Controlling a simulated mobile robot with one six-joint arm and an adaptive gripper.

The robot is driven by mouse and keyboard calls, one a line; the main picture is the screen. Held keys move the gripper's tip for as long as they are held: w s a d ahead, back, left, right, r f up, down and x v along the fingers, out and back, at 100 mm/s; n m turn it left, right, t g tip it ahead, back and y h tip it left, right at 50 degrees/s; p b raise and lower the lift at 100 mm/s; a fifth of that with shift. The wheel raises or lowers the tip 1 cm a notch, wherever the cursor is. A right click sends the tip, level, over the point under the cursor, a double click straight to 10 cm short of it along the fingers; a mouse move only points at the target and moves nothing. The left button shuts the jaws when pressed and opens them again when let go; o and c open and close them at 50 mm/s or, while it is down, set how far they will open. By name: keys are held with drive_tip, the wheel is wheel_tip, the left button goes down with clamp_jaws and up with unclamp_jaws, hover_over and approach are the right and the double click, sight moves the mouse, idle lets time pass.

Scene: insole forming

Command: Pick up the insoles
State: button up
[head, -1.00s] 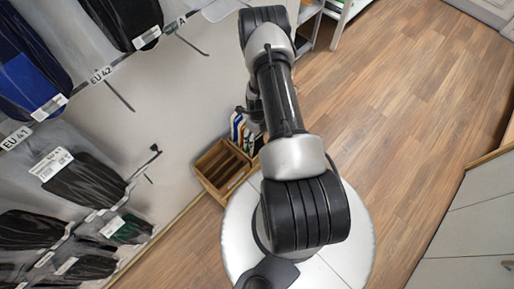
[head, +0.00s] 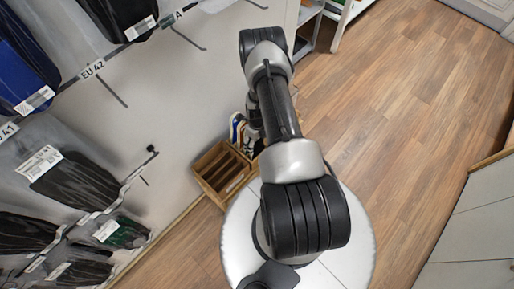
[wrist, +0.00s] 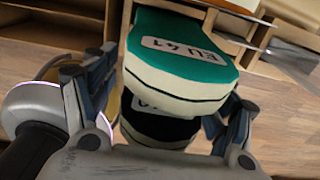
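In the wrist view a green-topped insole (wrist: 178,48) with a thick pale edge and a label reading EU 41 fills the middle. A dark insole (wrist: 160,127) with a pale edge and a partly hidden label lies below it in the picture. My gripper (wrist: 165,100) has one finger on each side of the insoles, close against their edges, and appears shut on them. In the head view my arm largely hides the gripper.
An open wooden crate (head: 222,172) stands on the floor by the wall. Grey cabinets (head: 470,235) stand at right. The wooden floor between is clear.

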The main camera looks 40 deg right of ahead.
drive_tip(key=c, duration=1.3)
drive_tip(key=shift+o, duration=0.2)
drive_tip(key=shift+r, duration=0.15)
